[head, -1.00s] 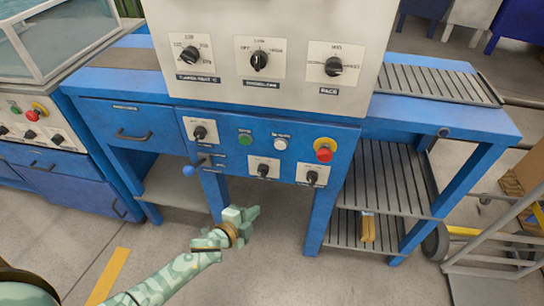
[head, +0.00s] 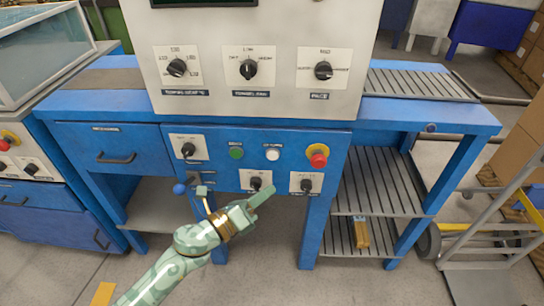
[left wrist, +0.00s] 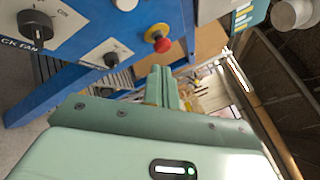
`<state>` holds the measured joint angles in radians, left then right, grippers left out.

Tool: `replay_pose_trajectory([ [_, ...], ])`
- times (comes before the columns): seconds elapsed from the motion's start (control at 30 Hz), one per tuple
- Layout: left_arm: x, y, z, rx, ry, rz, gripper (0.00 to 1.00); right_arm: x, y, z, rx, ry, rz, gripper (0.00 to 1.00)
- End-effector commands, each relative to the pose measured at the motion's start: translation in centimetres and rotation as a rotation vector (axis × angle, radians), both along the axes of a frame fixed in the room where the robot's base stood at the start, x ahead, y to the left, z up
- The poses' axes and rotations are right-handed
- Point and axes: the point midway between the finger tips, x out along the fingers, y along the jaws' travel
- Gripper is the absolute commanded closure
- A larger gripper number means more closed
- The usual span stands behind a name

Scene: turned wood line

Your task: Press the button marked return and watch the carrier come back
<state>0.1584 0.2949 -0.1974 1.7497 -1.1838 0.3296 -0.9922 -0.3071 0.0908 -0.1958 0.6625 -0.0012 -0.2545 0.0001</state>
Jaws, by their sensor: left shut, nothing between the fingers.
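The white button (head: 272,154) sits on the blue front panel (head: 215,175), between a green button (head: 236,152) and a red stop knob on a yellow collar (head: 317,155). The label above the white button is small and seems to read return. My left gripper (head: 266,191) is shut and empty, in front of the panel and lower in the picture than the white button. Its closed fingers (left wrist: 161,86) also show in the left wrist view, with the red knob (left wrist: 158,39) beyond them. I cannot make out a carrier. My right gripper is not in view.
Black rotary knobs flank the buttons, including one (head: 306,185) below the red knob. A slatted conveyor (head: 415,82) runs right. A hand truck (head: 490,240) stands at the right.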

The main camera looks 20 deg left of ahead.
Motion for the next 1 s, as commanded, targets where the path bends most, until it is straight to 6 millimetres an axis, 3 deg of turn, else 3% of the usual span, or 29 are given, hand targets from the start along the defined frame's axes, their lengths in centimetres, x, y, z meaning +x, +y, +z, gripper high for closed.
replay_pose_trajectory([
  [0.17, 1.1, 0.3, -0.1, 0.001, 0.000, 0.001, 1.00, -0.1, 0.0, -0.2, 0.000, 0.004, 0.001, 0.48],
  [0.63, 7.1, 2.0, -0.3, -0.001, 0.002, 0.001, 1.00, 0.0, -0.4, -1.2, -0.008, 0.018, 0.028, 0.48],
  [1.0, 8.4, 2.4, -0.1, -0.001, 0.002, 0.001, 1.00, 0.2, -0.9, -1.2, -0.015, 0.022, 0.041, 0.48],
])
